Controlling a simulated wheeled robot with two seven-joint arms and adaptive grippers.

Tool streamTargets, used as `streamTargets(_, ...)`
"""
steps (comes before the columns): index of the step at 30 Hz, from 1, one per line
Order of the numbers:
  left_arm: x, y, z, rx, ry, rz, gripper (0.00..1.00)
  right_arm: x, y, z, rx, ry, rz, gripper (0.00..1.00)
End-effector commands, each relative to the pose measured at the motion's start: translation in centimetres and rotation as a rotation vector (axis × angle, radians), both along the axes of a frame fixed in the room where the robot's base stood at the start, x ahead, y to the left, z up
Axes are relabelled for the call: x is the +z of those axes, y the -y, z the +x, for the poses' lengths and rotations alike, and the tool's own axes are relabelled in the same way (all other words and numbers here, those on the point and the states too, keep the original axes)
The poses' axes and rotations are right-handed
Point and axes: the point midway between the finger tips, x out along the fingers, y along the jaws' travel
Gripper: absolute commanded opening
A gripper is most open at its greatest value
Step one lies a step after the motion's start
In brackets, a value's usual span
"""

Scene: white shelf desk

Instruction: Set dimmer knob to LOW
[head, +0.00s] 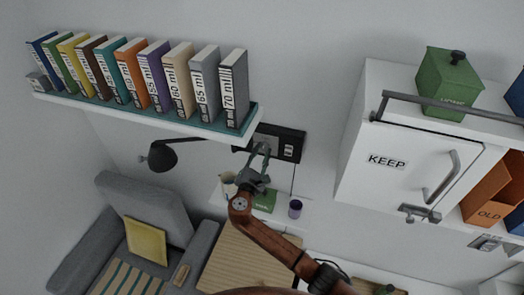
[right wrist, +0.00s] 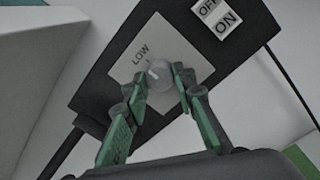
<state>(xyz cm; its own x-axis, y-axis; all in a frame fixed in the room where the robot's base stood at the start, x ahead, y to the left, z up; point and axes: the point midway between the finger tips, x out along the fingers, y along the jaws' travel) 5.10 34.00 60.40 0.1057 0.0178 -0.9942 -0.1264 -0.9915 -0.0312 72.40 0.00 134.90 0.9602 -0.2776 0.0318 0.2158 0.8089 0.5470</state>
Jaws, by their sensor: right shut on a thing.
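The dimmer knob (right wrist: 161,76) is a round grey-white dial on a pale plate (right wrist: 178,48) of a dark wall panel (right wrist: 104,87). A light mark on the knob's face points up and left, roughly toward the printed word LOW (right wrist: 141,55). My right gripper (right wrist: 162,80) has its green-padded fingers on either side of the knob, shut on it. In the head view, my right gripper (head: 260,160) is in front of the dark panel (head: 288,144) on the wall and hides the knob. My left gripper is not in view.
OFF and ON labels (right wrist: 216,15) sit beside the knob plate. A shelf of books (head: 150,122) hangs to the upper left of the panel. A white cabinet marked KEEP (head: 388,161) hangs to the right. A purple jar (head: 295,209) and green box (head: 265,201) stand below.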

Motion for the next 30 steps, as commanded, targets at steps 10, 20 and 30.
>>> streamTargets(10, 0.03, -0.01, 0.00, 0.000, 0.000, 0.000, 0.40, 0.08, 0.03, 0.04, 0.000, 0.000, -0.006, 0.00)
streamTargets(20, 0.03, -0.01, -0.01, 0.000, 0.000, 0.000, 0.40, 0.05, 0.02, 0.02, 0.000, 0.000, -0.005, 0.42)
streamTargets(30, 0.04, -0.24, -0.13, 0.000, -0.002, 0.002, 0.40, -0.05, -0.19, -0.55, 0.001, -0.001, -0.003, 0.42)
